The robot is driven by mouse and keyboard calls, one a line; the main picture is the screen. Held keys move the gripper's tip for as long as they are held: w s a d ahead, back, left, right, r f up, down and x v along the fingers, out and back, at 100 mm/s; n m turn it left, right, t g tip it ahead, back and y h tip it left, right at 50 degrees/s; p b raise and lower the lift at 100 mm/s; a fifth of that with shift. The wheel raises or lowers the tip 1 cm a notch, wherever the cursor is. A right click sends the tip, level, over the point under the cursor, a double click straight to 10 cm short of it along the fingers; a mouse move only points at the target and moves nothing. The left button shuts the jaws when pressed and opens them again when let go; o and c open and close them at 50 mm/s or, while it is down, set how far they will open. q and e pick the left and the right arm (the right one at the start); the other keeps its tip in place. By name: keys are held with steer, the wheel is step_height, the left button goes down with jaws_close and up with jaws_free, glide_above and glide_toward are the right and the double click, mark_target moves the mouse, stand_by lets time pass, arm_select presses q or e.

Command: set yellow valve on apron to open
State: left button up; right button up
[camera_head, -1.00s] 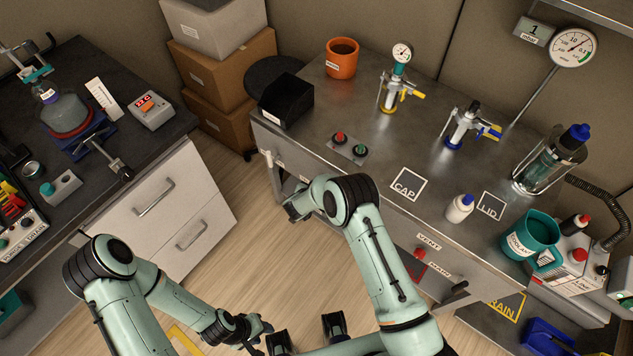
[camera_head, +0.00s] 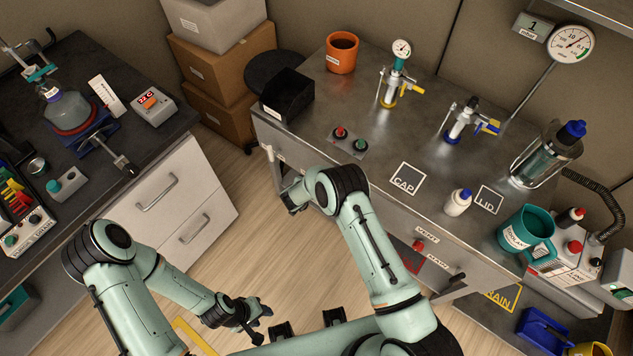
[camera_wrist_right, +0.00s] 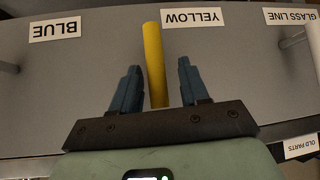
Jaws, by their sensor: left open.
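The yellow valve handle (camera_wrist_right: 153,65) is a straight yellow bar. In the right wrist view it stands between the fingers of my right gripper (camera_wrist_right: 158,82), below the YELLOW label (camera_wrist_right: 191,18), which reads upside down. A gap shows on each side of the bar, and the right gripper is open around it. My left gripper (camera_head: 257,320) is open and empty, low over the floor.
On the same apron are a BLUE label (camera_wrist_right: 55,29) and a GLASS LINE label (camera_wrist_right: 291,16). A pale pipe or handle (camera_wrist_right: 314,40) lies at the right wrist view's edge. The drawer cabinet (camera_head: 172,205) stands left, with floor between it and the bench.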

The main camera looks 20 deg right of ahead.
steer(key=v, duration=1.3)
steer(key=shift+r, duration=0.2)
steer(key=shift+s, duration=0.15)
steer(key=s+d+f+n+g+y, duration=0.3)
steer(key=s+d+f+y, duration=0.25)
steer(key=s+f, duration=0.65)
steer(key=s+a+r+n+g+y, duration=0.1)
steer(key=s+g+y, duration=0.3)
steer(key=s, duration=1.5)
steer(key=shift+a+r+g, duration=0.3)
steer(key=shift+r, duration=0.05)
